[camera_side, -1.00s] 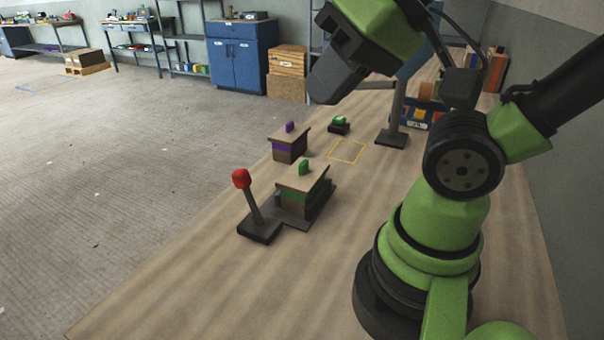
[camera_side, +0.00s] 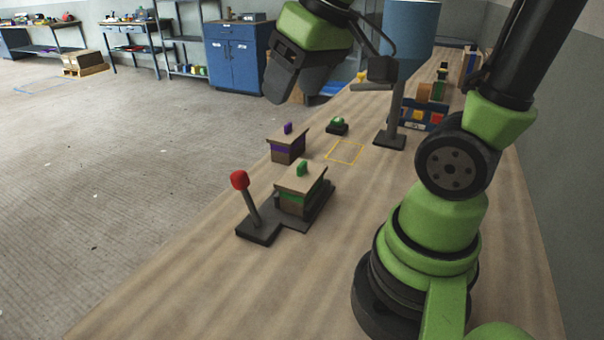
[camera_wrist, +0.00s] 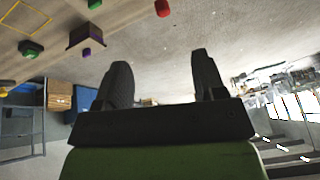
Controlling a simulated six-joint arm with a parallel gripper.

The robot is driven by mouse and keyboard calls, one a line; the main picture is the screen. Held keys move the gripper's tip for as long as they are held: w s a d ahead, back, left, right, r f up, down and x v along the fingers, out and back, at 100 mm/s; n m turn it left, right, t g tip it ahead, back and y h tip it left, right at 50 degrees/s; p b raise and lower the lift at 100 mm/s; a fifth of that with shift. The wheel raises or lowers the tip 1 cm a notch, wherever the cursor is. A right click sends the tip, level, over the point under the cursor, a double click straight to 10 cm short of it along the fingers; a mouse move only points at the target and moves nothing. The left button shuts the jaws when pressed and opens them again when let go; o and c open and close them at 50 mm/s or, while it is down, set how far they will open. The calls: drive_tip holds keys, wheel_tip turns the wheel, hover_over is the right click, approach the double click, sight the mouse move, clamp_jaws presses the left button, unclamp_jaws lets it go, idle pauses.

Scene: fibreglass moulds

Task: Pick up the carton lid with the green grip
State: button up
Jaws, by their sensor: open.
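The carton lid with the green grip (camera_side: 300,177) is a flat tan board with a small upright green block on top. It sits on a carton with a green band (camera_side: 293,196), which stands on a dark base plate. In the wrist view a green grip (camera_wrist: 96,4) shows at the top edge; its lid is mostly cut off. My gripper (camera_side: 274,100) is open and empty, up in the air beyond the carton and well apart from it. Its two dark fingers (camera_wrist: 162,80) show in the wrist view with nothing between them.
A lever with a red knob (camera_side: 240,180) stands at the near left of the base plate. A purple-banded carton (camera_side: 288,152) with a purple-gripped lid is behind.

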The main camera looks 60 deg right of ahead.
drive_tip(key=w+d+f+n+g, duration=0.1)
drive_tip(key=w+d+f+g, duration=0.1)
drive_tip(key=w+d+f, duration=0.3)
drive_tip(key=n+g, duration=0.2)
hover_over(302, 163)
drive_tip(key=f, duration=0.9)
drive_tip(key=shift+s+f, duration=0.3)
drive_tip(key=shift+f, duration=0.1)
drive_tip(key=f, duration=0.5)
drive_tip(key=shift+w+f, duration=0.25)
drive_tip(key=shift+f, duration=0.1)
drive_tip(key=c, duration=1)
